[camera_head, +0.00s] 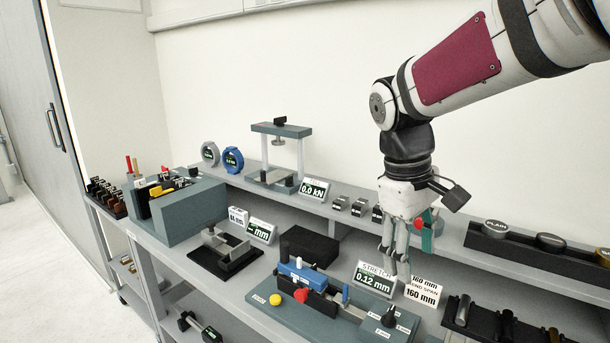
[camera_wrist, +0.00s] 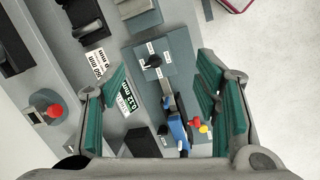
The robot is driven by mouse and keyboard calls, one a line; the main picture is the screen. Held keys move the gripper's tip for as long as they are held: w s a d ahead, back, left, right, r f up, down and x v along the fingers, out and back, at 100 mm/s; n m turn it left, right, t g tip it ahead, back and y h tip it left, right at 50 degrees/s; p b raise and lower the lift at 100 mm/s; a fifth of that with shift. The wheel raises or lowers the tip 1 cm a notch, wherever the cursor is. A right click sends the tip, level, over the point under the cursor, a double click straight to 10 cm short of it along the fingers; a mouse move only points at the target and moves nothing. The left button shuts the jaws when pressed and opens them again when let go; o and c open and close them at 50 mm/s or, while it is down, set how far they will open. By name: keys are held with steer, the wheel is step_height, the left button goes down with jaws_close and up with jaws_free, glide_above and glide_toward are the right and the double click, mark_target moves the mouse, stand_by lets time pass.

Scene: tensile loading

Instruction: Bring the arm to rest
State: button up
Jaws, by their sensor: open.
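My gripper (camera_head: 408,248) hangs from my arm above the bench, at the right of the head view, with its fingers pointing down. In the wrist view my gripper (camera_wrist: 158,112) is open, its teal pads wide apart with nothing held between them. Below it is the tensile device (camera_head: 325,305), a grey-green base with a blue block (camera_head: 302,275), a red knob (camera_head: 301,295) and a yellow button (camera_head: 275,299). It also shows between the pads in the wrist view (camera_wrist: 180,62). The fingers appear above the device and apart from it.
A stretch display (camera_head: 373,279) reading 0.12 mm and a 160 mm card (camera_head: 423,291) stand behind the device. A press frame (camera_head: 281,155) and a 0.0 kN display (camera_head: 314,189) are on the raised shelf. Black holders (camera_head: 505,325) lie front right.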

steer(key=s+d+m+t+y, duration=0.1)
steer(key=s+m+t, duration=0.3)
steer(key=s, duration=1.4)
steer(key=m+y, duration=0.1)
steer(key=m, duration=0.1)
steer(key=shift+d+m+t, duration=0.3)
steer(key=shift+m+t, duration=0.1)
